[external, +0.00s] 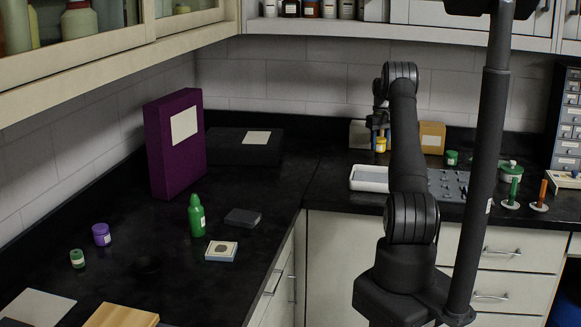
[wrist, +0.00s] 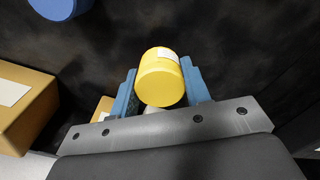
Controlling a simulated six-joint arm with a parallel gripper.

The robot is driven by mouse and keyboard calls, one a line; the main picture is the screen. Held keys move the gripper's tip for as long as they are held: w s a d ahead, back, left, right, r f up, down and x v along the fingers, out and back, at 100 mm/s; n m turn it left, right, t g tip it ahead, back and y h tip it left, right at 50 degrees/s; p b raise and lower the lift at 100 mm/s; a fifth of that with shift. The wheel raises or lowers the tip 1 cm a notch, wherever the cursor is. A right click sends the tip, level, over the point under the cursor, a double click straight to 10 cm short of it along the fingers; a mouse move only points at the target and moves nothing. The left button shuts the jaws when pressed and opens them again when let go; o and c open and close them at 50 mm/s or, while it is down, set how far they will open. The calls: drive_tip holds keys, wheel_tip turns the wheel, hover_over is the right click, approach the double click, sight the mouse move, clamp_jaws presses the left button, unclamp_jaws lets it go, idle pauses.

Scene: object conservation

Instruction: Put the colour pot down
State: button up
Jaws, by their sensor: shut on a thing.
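A small yellow colour pot with a white label (wrist: 161,78) is between the two blue fingers of my gripper (wrist: 160,88) in the wrist view. The fingers are shut on it, one on each side. In the external view my gripper (external: 379,124) is at the back counter, pointing down, with the yellow pot (external: 381,145) at its lower end. I cannot tell whether the pot's base touches the counter. Other small pots are a purple one (external: 101,234) and a green one (external: 77,258) on the left counter, and a green one (external: 452,158) at the back right.
A tan box (external: 432,136) stands right of my gripper. A white tray (external: 369,178) lies in front. A brown box (wrist: 22,112) and part of a blue object (wrist: 60,7) show in the wrist view. Dark counter above the pot there is bare.

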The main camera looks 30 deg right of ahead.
sight(379, 151)
drive_tip(key=shift+f, duration=1.9)
drive_tip(key=shift+f, duration=0.1)
drive_tip(key=o, duration=1)
drive_tip(key=shift+f, duration=0.1)
wheel_tip(379, 151, up, 12)
drive_tip(key=shift+r, duration=0.2)
drive_tip(key=shift+f, duration=4.15)
